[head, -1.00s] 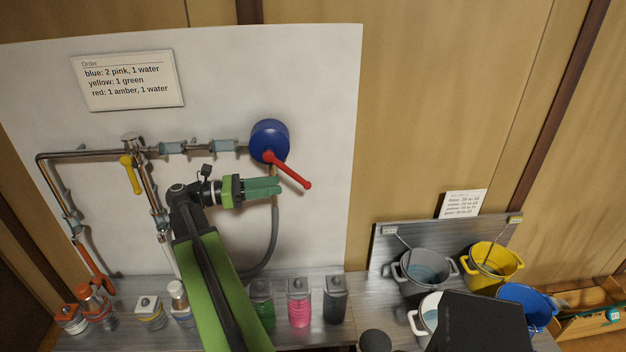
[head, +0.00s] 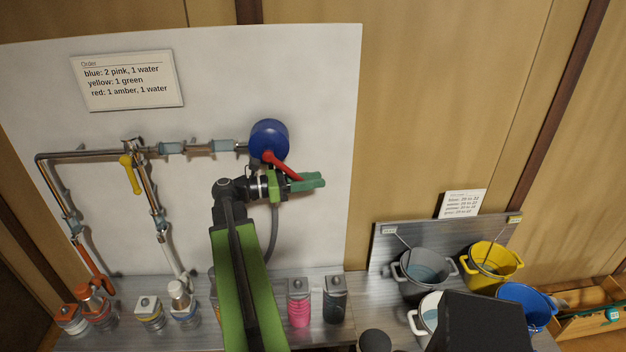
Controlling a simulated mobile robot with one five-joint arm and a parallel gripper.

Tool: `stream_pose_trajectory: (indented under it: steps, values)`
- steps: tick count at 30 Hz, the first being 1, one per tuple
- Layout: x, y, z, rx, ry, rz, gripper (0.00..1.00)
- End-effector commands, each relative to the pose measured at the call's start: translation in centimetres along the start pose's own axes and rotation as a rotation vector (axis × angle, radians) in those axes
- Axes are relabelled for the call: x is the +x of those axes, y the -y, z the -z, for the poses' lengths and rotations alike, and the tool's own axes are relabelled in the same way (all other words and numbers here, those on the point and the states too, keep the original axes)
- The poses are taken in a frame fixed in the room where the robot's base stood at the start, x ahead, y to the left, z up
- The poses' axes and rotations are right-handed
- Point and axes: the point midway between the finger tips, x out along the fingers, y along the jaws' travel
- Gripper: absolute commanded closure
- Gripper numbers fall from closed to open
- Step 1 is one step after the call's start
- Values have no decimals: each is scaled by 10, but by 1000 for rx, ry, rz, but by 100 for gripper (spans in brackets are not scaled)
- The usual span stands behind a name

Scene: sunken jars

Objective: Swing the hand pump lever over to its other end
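The hand pump is a round blue housing (head: 269,138) on the white wall panel. Its red lever (head: 284,166) slants down to the right from the housing. The lever's ball end is hidden at my gripper. My gripper (head: 314,181) has green fingers pointing right, and they overlap the lower end of the lever in the picture. I cannot tell whether the fingers are around the lever, in front of it or touching it, nor how far apart they are.
A yellow valve handle (head: 131,174) hangs from the pipes at left. Jars, including a pink one (head: 299,308), stand on the metal counter below. Grey (head: 424,273), yellow (head: 490,265) and blue (head: 526,305) buckets stand at right. Bare panel lies right of my gripper.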

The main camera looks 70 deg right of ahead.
Motion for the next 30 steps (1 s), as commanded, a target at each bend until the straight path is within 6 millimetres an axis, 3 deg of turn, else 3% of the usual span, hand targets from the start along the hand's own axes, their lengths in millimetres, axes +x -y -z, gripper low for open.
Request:
stream_pose_trajectory:
  steps: [1, 6, 30]
  values:
    - [0, 0, 0, 0, 0, 0, 78]
    - [0, 0, 0, 0, 0, -1, 100]
    - [-2, -1, 0, 0, 1, -4, 100]
